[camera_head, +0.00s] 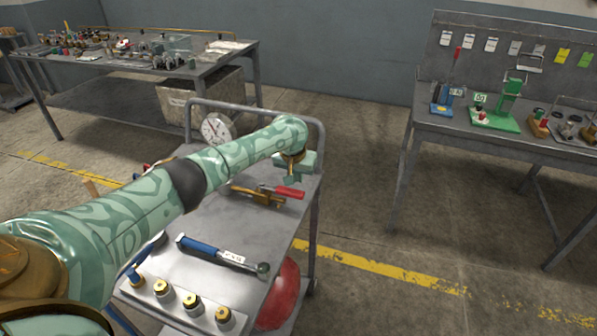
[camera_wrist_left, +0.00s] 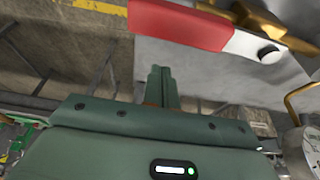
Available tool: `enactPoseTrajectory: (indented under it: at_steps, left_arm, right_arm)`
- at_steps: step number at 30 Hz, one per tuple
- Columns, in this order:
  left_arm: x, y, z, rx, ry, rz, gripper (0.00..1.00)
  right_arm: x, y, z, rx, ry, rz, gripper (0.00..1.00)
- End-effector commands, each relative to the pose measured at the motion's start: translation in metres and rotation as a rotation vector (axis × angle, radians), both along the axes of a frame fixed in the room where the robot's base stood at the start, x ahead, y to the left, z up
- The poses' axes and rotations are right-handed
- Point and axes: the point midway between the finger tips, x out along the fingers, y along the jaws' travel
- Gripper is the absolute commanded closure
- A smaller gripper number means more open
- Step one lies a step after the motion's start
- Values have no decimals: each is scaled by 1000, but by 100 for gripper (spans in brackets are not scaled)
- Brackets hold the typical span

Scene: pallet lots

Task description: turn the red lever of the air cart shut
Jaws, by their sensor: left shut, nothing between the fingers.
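The red lever (camera_head: 287,192) sits on top of a brass valve (camera_head: 258,197) on the grey air cart (camera_head: 218,262). Its red grip points right, roughly along the brass body. In the left wrist view, the red lever (camera_wrist_left: 180,25) crosses the top of the picture, with its pale metal end and pivot to the right. My left gripper (camera_head: 292,180) is just above and behind the red grip, fingers shut and empty. In the left wrist view, the closed fingertips (camera_wrist_left: 160,72) stand below the lever, with a visible gap. My right gripper is not in view.
A round gauge (camera_head: 217,128) stands at the cart's back. A blue-handled tool (camera_head: 222,253) and several brass-topped fittings (camera_head: 192,304) lie nearer. A red tank (camera_head: 280,294) sits below. A bench (camera_head: 490,128) stands right, a cluttered table (camera_head: 215,62) back left; open floor lies between.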

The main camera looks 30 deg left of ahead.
Motion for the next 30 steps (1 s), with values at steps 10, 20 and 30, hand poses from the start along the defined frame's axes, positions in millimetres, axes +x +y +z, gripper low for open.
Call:
enactPoseTrajectory:
  at_steps: [10, 20, 30]
  left_arm:
    - [-34, -7, 8, 1, -4, -2, 100]
    - [-35, -8, 7, 0, -3, -1, 100]
    - [-46, -4, 13, 0, -3, -19, 100]
  right_arm:
    - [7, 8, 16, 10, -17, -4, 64]
    - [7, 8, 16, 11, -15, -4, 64]
    - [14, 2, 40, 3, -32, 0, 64]
